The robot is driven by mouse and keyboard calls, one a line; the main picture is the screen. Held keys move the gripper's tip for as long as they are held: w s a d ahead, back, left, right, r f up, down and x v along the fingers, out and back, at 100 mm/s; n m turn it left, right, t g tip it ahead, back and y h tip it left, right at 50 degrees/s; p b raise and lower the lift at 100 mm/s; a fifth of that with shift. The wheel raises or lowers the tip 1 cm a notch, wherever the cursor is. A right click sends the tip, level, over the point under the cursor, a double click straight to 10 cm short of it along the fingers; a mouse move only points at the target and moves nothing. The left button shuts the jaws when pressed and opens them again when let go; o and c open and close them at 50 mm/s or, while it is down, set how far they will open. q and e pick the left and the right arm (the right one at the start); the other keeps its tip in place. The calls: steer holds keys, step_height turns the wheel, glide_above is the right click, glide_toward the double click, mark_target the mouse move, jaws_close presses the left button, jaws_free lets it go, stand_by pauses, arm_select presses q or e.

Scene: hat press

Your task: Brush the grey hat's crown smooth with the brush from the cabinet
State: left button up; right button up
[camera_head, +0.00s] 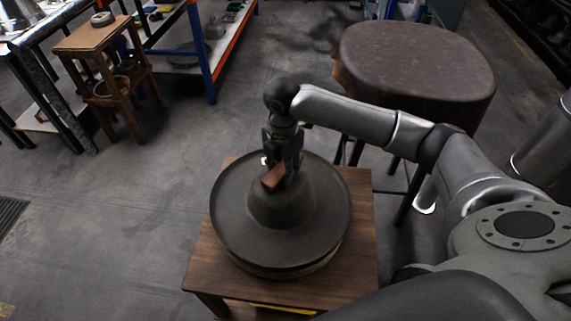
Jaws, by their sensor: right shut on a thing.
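The grey hat (232,211) lies brim down on a small wooden table, its crown (280,208) rising in the middle. My right gripper (281,176) points down over the crown and is shut on a brown wooden brush (272,179). The brush is at the top of the crown, on its far left side. I cannot tell whether its bristles touch the felt, as the gripper and brush hide that spot. My left gripper is not in view, and I see no cabinet that I can be sure of.
The wooden table (358,228) has bare board around the hat. A round brown-topped stand (415,65) is behind my right arm. A wooden stool (92,38) and a blue-legged shelf (203,60) stand at the back left. The floor at left is clear.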

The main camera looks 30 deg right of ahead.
mark_target(275, 176)
steer(key=shift+s+a+f+p, duration=0.1)
steer(key=shift+s+a, duration=0.15)
steer(key=shift+a, duration=0.3)
steer(key=shift+s+a+r+p, duration=0.1)
steer(key=shift+s+a, duration=0.15)
steer(key=shift+a, duration=0.25)
steer(key=shift+s+a+f+p, duration=0.1)
steer(key=shift+s+a, duration=0.15)
steer(key=shift+a, duration=0.3)
steer(key=shift+w+d+b, duration=0.2)
steer(key=shift+w+d, duration=0.1)
steer(key=shift+d, duration=0.4)
steer(key=shift+w+d+b, duration=0.15)
steer(key=shift+w+d, duration=0.15)
steer(key=shift+d, duration=0.45)
steer(key=shift+w+d+b, duration=0.2)
steer(key=shift+w+d, duration=0.1)
steer(key=shift+d, duration=0.4)
steer(key=shift+a, duration=0.1)
steer(key=shift+s+a+p, duration=0.2)
steer(key=shift+s+a, duration=0.1)
steer(key=shift+a, duration=0.4)
steer(key=shift+s+a+p, duration=0.15)
steer(key=shift+s+a, duration=0.15)
steer(key=shift+a, duration=0.35)
steer(key=shift+s+a+p, duration=0.2)
steer(key=shift+s+a, duration=0.1)
steer(key=shift+a, duration=0.4)
